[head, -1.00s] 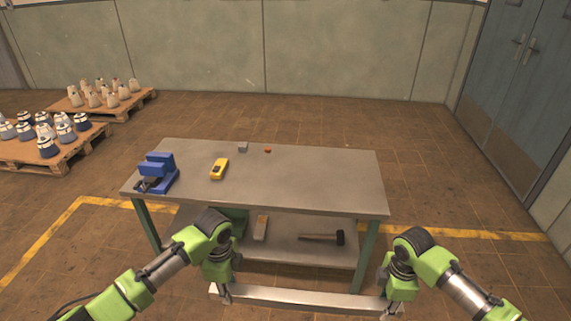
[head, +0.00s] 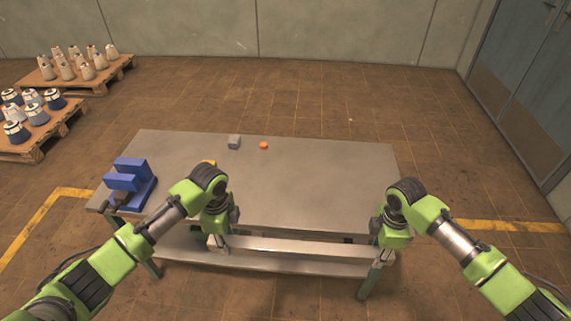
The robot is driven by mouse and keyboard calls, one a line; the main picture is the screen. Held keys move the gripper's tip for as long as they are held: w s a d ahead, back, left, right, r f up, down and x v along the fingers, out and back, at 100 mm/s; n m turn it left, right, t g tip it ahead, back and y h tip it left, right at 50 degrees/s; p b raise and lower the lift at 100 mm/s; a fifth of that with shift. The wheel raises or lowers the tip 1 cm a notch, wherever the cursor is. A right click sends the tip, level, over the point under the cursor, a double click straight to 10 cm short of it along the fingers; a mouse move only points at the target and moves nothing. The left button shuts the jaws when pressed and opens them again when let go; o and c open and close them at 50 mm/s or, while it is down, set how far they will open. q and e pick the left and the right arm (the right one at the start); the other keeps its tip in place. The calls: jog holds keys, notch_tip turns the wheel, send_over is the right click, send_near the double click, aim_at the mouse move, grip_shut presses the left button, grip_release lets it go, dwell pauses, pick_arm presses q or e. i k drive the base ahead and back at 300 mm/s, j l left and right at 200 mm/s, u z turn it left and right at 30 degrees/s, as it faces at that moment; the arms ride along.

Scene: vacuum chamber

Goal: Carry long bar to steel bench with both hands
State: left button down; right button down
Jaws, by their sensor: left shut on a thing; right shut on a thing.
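The long bar (head: 300,246) is a pale metal bar, held level across the front of the steel bench (head: 300,190). My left gripper (head: 217,243) is shut on the bar near its left end. My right gripper (head: 378,255) is shut on the bar near its right end. Part of the bar is hidden behind the grippers.
A blue vise (head: 131,183) stands at the bench's left end. A grey block (head: 234,142) and an orange item (head: 264,145) lie near the back edge. A yellow item (head: 209,162) is mostly hidden by my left arm. The middle and right of the top are clear.

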aim_at(288, 180)
jog(key=i+j, duration=0.15)
jog(key=i, duration=0.45)
jog(key=i+j, duration=0.15)
jog(key=i, duration=0.4)
